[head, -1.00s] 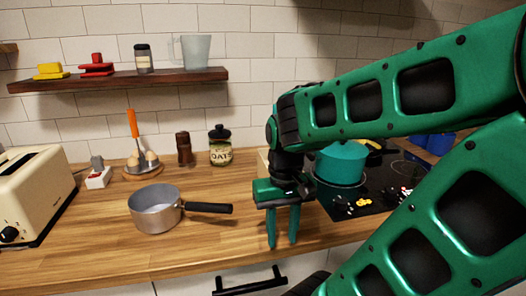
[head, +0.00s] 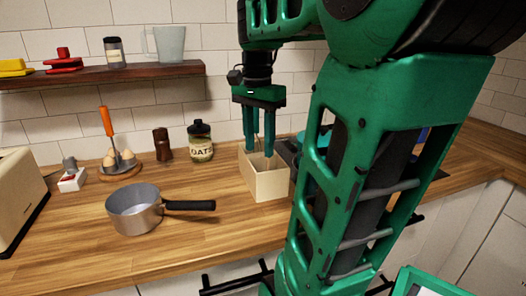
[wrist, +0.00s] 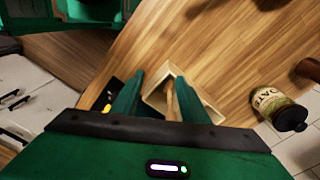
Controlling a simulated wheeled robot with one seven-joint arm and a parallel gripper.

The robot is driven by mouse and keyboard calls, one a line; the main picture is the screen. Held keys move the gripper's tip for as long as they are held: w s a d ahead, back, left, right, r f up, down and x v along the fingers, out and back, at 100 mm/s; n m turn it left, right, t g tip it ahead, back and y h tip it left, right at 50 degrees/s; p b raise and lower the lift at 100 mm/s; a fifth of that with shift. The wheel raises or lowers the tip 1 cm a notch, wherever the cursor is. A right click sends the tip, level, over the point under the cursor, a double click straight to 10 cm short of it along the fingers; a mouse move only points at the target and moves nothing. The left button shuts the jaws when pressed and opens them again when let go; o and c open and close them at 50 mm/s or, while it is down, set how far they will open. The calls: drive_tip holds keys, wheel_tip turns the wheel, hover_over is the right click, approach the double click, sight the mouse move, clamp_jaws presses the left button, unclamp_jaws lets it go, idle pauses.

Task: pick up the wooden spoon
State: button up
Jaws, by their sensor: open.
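A pale wooden box (head: 270,187) stands on the counter, open at the top. In the wrist view its rim (wrist: 207,105) shows around my fingers. What looks like the wooden spoon (wrist: 171,99) is a thin brown handle in the box; its other end is hidden. My gripper (head: 259,153) is open and points down over the box, its fingertips at about rim height. In the wrist view the handle shows between the fingers of my gripper (wrist: 160,76), close to the right one. I cannot tell whether they touch.
A grey saucepan (head: 136,208) stands left of the box, its black handle pointing toward it. An oats jar (head: 201,144) and a dark pepper mill (head: 162,144) stand behind on the left. A teal pot and the hob are mostly hidden behind my arm.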

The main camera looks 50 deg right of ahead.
drive_tip(key=w+d+r+m, duration=0.1)
drive_tip(key=d+r+m, duration=0.1)
drive_tip(key=r+m, duration=0.1)
drive_tip(key=w+d+r+m, duration=0.1)
drive_tip(key=d+r+m, duration=0.1)
drive_tip(key=d+r, duration=0.1)
drive_tip(key=w+d+r+m, duration=0.2)
drive_tip(key=r+m, duration=0.1)
drive_tip(key=shift+w+d+r+m, duration=0.1)
drive_tip(key=shift+d+r+m, duration=0.15)
drive_tip(key=shift+r+m, duration=0.05)
drive_tip(key=shift+f, duration=2.4)
drive_tip(key=f, duration=0.4)
drive_tip(key=shift+s+d+f, duration=0.15)
drive_tip(key=shift+s+d, duration=0.25)
drive_tip(key=shift+f, duration=0.55)
clamp_jaws()
